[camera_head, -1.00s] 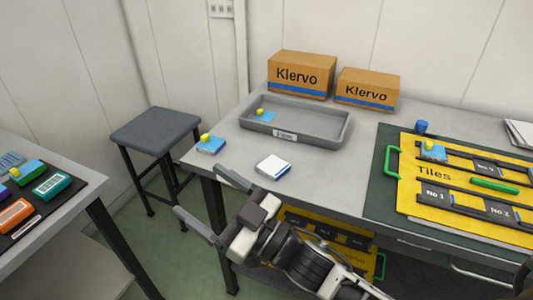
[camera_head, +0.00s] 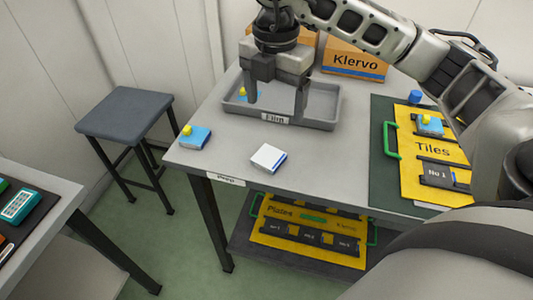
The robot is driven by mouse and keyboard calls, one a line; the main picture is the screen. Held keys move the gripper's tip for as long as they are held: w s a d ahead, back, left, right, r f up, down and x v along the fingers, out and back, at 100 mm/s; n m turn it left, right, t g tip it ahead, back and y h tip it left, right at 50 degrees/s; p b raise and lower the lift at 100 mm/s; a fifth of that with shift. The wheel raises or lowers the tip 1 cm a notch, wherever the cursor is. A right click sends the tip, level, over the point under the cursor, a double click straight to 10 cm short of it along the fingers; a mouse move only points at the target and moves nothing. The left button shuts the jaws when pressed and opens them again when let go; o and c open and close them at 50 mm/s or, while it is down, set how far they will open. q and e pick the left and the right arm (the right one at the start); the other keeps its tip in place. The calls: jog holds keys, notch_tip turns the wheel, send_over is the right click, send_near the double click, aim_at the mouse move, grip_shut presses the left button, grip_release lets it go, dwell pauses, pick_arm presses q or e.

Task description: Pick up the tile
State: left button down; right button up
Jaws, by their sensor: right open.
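Three blue tiles with yellow knobs show. One tile (camera_head: 195,138) lies on the grey table near its left corner. Another tile (camera_head: 242,95) lies in the left end of the grey tray and is partly hidden by my gripper. A third tile (camera_head: 429,125) sits on the yellow "Tiles" board (camera_head: 432,151) at the right. My right gripper (camera_head: 275,109) points down over the tray (camera_head: 322,112), open, with nothing seen between its fingers. I cannot tell its exact height above the tray. My left gripper is out of view.
A white-topped block with blue sides (camera_head: 268,158) lies on the table in front of the tray. Cardboard boxes (camera_head: 354,65) stand behind, partly hidden by my arm. A stool (camera_head: 125,113) stands left of the table. A second yellow board (camera_head: 310,237) is on the shelf below.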

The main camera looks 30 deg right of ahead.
send_over(269, 156)
jog(key=f, duration=0.8)
jog(key=shift+s+d+f, duration=0.25)
jog(key=shift+s, duration=0.1)
jog(key=shift+w+a+f+p, duration=0.2)
jog(key=shift+f+p, duration=0.1)
jog(key=shift+f, duration=1)
jog(key=shift+w+a+f+p, duration=0.15)
jog(key=shift+f+p, duration=0.15)
jog(key=shift+f, duration=1)
jog(key=shift+d, duration=0.1)
jog(key=c, duration=1.1)
